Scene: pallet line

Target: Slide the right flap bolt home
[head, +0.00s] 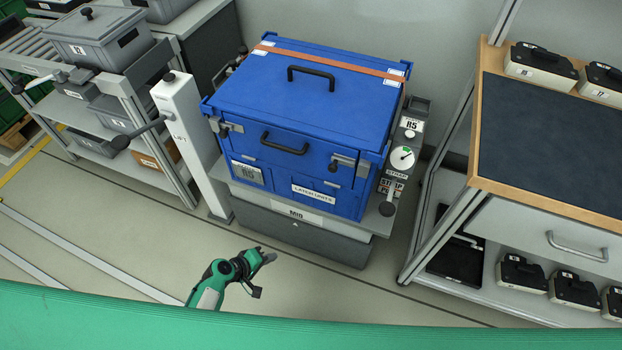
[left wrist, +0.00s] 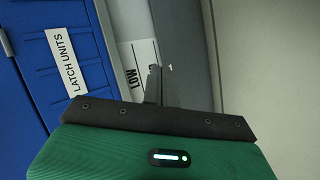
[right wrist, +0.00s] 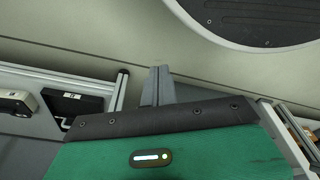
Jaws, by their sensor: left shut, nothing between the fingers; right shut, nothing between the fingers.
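A blue crate (head: 310,85) stands on a grey stand, with a front flap (head: 290,170) that has a black handle and a LATCH UNITS label; the label also shows in the left wrist view (left wrist: 66,60). The right flap bolt (head: 344,160) is a silver fitting with a dark knob at the flap's upper right. I cannot tell how far it is slid. A similar left bolt (head: 230,127) sits at the upper left. My left gripper (head: 268,257) is shut and empty, low in front of the stand, apart from the crate. My right gripper (right wrist: 158,85) is shut and empty, outside the head view.
A lever post with a round gauge (head: 402,157) stands close to the crate's right side. A white lift post (head: 185,135) stands at its left. A workbench (head: 545,140) with black cases is at the right, shelving with grey bins (head: 100,45) at the left. Floor in front is clear.

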